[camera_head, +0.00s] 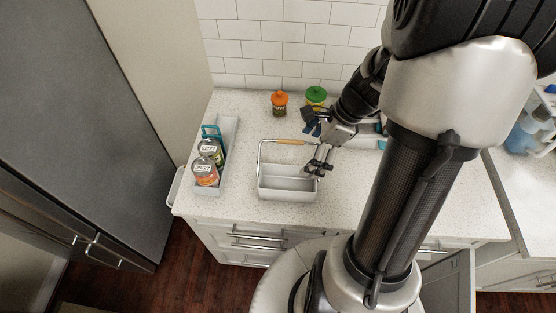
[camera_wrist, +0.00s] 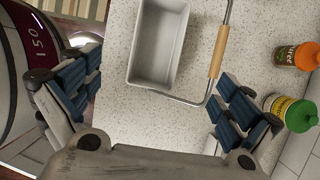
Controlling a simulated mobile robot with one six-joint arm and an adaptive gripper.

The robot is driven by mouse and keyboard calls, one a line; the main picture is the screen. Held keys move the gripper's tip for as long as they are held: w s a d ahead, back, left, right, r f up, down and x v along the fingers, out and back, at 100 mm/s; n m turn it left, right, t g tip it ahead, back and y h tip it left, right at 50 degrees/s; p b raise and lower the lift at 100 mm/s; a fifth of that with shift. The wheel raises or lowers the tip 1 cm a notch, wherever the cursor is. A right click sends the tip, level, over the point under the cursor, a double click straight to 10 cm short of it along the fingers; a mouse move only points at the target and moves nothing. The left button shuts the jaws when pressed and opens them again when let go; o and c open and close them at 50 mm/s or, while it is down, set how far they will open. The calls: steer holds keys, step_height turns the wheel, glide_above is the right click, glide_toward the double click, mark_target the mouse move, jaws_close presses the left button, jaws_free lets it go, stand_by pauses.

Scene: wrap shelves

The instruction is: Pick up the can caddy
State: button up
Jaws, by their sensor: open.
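A light grey open caddy (camera_head: 288,194) with a wire bail and a wooden grip (camera_head: 291,142) stands on the counter. It looks empty, and the wrist view shows the caddy (camera_wrist: 150,78) ahead of the fingers, with its wooden grip (camera_wrist: 217,52) to the right. My gripper (camera_head: 319,168) is open and empty at the caddy's right end; contact cannot be told. In the wrist view, my gripper (camera_wrist: 160,98) has its fingers spread wide. At left, a long grey tray (camera_head: 229,135) holds cans (camera_head: 206,173) and a teal handled piece (camera_head: 212,132).
An orange-lidded jar (camera_head: 280,104) and a green-lidded jar (camera_head: 316,97) stand near the tiled wall (camera_head: 290,38). Dark blue items lie behind my gripper. A grey fridge (camera_head: 75,115) bounds the left. Counter (camera_head: 240,195) between tray and caddy is clear.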

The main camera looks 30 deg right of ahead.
steer(key=b, duration=0.3)
glide_toward(278, 187)
steer(key=b+x, duration=0.2)
steer(key=x, duration=0.2)
steer(key=shift+b, duration=0.4)
steer(key=shift+c, duration=0.4)
steer(key=c, duration=1.3)
